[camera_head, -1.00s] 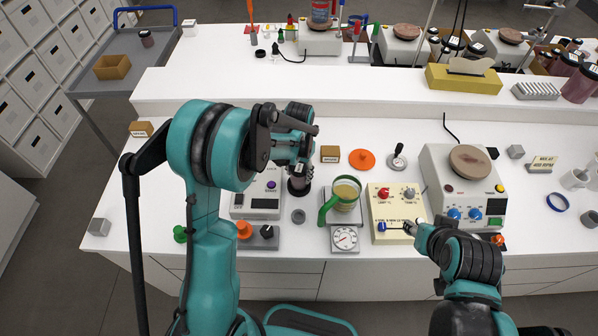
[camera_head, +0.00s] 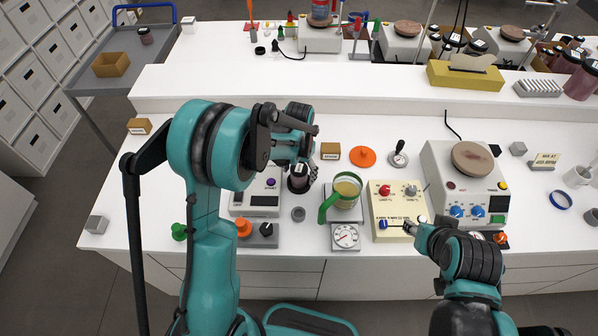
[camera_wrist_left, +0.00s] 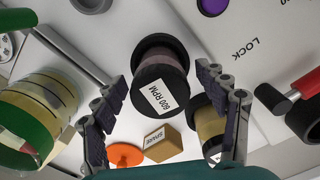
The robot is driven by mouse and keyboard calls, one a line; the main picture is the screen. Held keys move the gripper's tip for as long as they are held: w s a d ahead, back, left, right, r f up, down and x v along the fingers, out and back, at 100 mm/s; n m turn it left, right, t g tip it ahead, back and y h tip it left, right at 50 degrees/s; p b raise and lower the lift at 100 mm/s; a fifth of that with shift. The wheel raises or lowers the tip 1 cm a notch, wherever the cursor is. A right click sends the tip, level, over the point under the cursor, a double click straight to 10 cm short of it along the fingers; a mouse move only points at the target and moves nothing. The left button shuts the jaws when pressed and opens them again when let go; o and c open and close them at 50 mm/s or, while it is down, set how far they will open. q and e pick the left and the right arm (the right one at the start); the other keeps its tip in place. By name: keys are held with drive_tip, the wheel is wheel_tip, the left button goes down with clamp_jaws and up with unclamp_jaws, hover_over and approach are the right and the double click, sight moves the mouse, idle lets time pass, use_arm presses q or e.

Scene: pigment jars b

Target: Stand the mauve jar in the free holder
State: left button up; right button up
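A mauve jar (camera_wrist_left: 162,72) with black ends and a "600 RPM" label lies between the left fingers in the left wrist view. In the head view the jar (camera_head: 297,180) stands under my left gripper (camera_head: 304,165), beside the scale. My left gripper (camera_wrist_left: 163,100) is open, with a gap on both sides of the jar. A grey ring-shaped piece (camera_head: 298,214) sits in front of the jar; whether it is the holder I cannot tell. My right gripper (camera_head: 412,229) is by the front right of a cream control box, its fingers too small to read.
A green-handled beaker (camera_head: 345,193) stands right of the jar, behind a dial gauge (camera_head: 345,236). The cream control box (camera_head: 383,212) and a hotplate (camera_head: 438,165) stand further right. A second, yellowish jar (camera_wrist_left: 208,122) shows beyond the right finger in the wrist view.

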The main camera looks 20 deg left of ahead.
use_arm(q)
wheel_tip(320, 180, up, 12)
idle(0.5)
idle(0.5)
